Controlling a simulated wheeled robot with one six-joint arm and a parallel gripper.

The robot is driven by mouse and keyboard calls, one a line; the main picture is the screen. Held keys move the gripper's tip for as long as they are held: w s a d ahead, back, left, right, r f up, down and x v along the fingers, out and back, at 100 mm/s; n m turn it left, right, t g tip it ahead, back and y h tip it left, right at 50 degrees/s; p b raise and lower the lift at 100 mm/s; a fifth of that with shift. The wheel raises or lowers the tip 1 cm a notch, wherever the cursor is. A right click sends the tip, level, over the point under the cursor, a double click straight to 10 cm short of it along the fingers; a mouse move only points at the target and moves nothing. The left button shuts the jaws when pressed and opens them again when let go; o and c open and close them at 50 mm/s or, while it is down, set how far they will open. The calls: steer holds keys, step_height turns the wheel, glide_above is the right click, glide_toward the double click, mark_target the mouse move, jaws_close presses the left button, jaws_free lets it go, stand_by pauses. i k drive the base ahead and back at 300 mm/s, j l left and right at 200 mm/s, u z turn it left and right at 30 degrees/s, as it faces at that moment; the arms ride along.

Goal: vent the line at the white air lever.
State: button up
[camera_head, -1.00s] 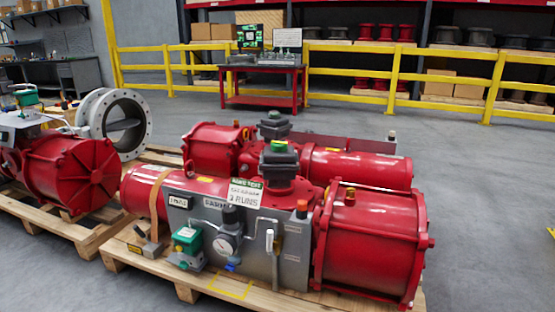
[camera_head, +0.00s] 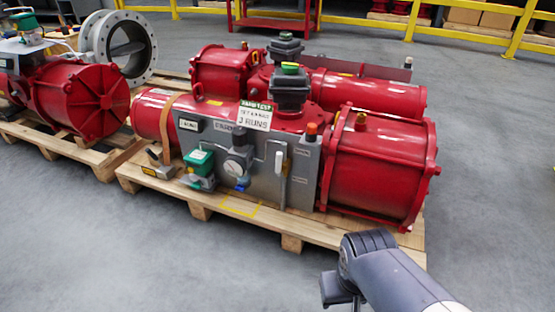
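The white air lever (camera_head: 278,164) is on the right part of the grey panel (camera_head: 263,181) on the front of the near red actuator (camera_head: 377,172). Its white handle stands roughly upright, beside a thin bent metal tube. Part of my arm shows at the lower right, in front of the pallet's right end and well apart from the lever. My gripper's fingers do not show, so whether they are open or shut is hidden.
A round gauge (camera_head: 237,167) and a green-topped box (camera_head: 199,167) sit left of the lever. A white sign (camera_head: 254,115) hangs above. The wooden pallet (camera_head: 226,213) juts out in front. Grey floor (camera_head: 150,262) before it is clear.

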mark_target(279, 172)
steer(key=i+j+z, duration=0.3)
steer(key=i+j, duration=0.55)
